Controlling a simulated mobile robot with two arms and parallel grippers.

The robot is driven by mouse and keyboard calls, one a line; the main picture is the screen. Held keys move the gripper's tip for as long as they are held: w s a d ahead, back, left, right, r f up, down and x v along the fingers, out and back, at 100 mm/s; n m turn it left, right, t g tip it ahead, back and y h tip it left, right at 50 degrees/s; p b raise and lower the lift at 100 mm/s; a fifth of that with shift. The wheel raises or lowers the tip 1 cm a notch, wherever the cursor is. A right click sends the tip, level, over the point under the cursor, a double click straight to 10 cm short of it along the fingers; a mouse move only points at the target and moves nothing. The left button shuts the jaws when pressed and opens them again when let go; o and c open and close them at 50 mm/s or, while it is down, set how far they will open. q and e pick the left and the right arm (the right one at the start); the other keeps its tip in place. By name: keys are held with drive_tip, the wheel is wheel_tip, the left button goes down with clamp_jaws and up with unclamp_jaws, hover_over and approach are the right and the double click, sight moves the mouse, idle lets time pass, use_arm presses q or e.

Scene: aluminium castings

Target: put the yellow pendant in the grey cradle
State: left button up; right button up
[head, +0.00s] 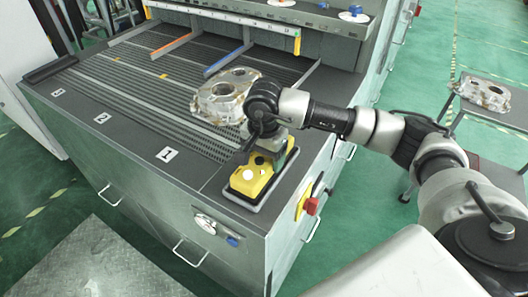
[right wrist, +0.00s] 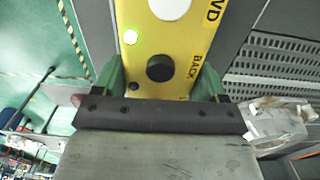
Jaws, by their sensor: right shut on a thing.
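The yellow pendant (head: 251,179) is at the front right corner of the grey machine's top, within the outline of the grey cradle (head: 259,207). The cradle's rim shows around the pendant's near end; whether the pendant rests on its floor or is just above it, I cannot tell. My right gripper (head: 273,158) is shut on the far end of the pendant. In the right wrist view the pendant (right wrist: 168,45) lies between two green fingers, with a green light, a black button and the word BACK showing. My left gripper is not in view.
An aluminium casting (head: 224,95) sits on the slatted bed just behind my right gripper. Another casting (head: 485,93) lies on a stand at the right. A red knob (head: 311,206) sticks out from the machine's side. The bed's left part is mostly clear.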

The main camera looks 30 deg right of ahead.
drive_tip(key=shift+f, duration=0.15)
drive_tip(key=o, duration=1.2)
drive_tip(key=shift+r, duration=0.3)
drive_tip(key=shift+r+b, duration=2.2)
drive_tip(key=shift+r, duration=3.7)
